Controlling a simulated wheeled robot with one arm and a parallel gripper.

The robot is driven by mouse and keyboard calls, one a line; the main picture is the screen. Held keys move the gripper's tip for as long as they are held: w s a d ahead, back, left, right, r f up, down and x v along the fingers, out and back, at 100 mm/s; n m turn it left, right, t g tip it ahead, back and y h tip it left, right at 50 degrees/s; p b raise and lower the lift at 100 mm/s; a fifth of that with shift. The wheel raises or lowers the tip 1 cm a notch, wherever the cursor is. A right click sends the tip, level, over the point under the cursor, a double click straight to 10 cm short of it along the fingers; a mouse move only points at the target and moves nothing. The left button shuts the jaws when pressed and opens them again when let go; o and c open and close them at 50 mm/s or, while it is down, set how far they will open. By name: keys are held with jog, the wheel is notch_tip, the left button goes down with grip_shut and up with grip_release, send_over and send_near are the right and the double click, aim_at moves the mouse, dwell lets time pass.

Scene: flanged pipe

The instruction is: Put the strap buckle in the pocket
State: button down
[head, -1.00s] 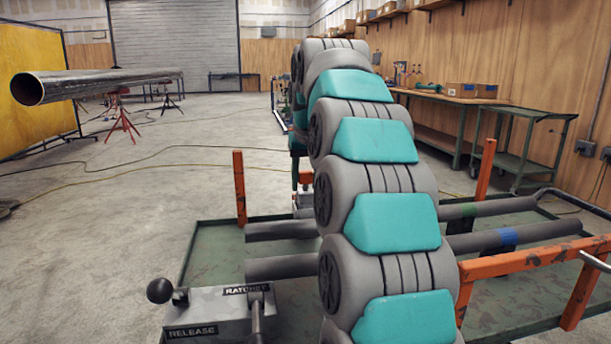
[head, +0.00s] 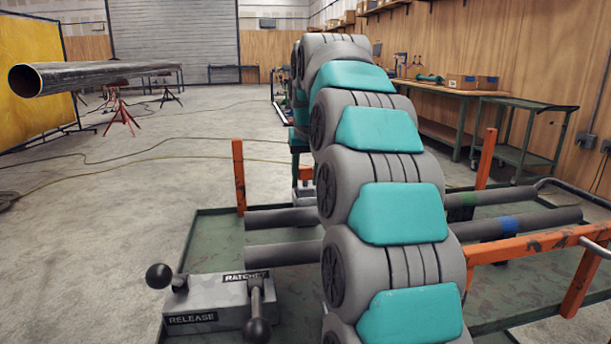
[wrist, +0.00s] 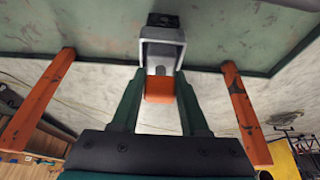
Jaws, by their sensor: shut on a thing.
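My gripper (wrist: 158,93) has dark green fingers shut on an orange block, which I take for the strap buckle (wrist: 159,90). A short grey tip on the block points toward a grey U-shaped bracket (wrist: 148,50) on the green deck, which seems to be the pocket. The tip appears in line with the bracket's opening; whether it is inside I cannot tell. In the head view the orange buckle (head: 305,173) shows just above the grey pocket (head: 303,194), beside my arm, which hides part of both. The gripper itself is mostly hidden there.
Orange posts (head: 239,176) stand on the green deck (head: 225,222). Grey bars (head: 280,218) cross the deck. A grey box with RATCHET and RELEASE labels (head: 215,300) and two black-knobbed levers sits at the front left. A green cart (head: 525,140) stands at right.

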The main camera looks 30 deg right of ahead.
aim_at(306, 173)
jog(key=shift+f, duration=0.55)
jog(key=shift+c, duration=1.7)
grip_release()
jog(key=v, duration=0.7)
jog(key=shift+s+r, duration=0.1)
jog(key=shift+r, duration=0.15)
jog(key=shift+s+a+r, duration=0.1)
